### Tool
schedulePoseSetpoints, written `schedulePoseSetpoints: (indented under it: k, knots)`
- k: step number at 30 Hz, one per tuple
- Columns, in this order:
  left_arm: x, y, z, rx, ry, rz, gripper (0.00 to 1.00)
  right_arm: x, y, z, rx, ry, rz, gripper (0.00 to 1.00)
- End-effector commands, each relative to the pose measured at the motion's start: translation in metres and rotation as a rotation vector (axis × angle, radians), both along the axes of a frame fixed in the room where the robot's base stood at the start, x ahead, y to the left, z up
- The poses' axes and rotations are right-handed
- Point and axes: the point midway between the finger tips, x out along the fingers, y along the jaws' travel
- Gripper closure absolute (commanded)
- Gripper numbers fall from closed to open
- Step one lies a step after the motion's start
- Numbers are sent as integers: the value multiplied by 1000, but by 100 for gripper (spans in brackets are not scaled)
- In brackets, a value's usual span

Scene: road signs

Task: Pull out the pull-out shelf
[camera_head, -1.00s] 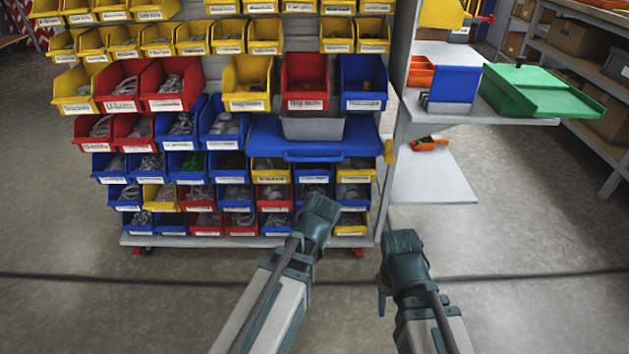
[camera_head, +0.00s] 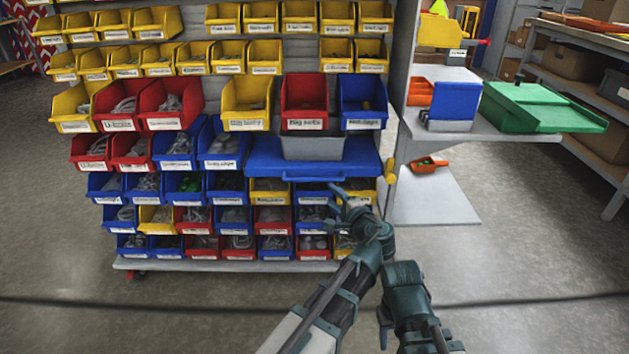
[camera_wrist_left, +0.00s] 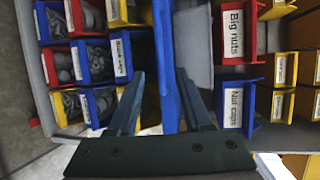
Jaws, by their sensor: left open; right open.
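The pull-out shelf (camera_head: 258,158) is a blue slab with a front handle, in the middle of the bin rack. A grey box (camera_head: 312,147) stands on it. My left gripper (camera_head: 350,192) is just below and right of the shelf's front edge. In the left wrist view the shelf (camera_wrist_left: 165,60) shows as an upright blue band between the spread fingertips of my left gripper (camera_wrist_left: 161,76). The fingers are open and no contact is visible. The right arm's dark wrist is low in the head view; its fingers are hidden.
A red bin (camera_head: 305,100) and a blue bin (camera_head: 362,98) stand just above the shelf. Rows of small bins fill the rack around it. A side table (camera_head: 445,138) holds a green box (camera_head: 540,108). The floor in front of the rack is clear.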

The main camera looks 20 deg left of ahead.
Motion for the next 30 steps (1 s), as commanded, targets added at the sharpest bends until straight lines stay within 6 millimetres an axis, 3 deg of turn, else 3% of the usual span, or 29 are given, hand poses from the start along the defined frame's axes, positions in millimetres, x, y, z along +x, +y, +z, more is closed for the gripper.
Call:
schedulePoseSetpoints:
  k: [18, 30]
  knots:
    - [86, 69, -23, -3, 0, 4, 50, 0, 0, -22, 0, -1, -5, 50]
    - [102, 83, -26, -3, 0, 2, 50, 0, 0, -25, 0, -1, -7, 50]
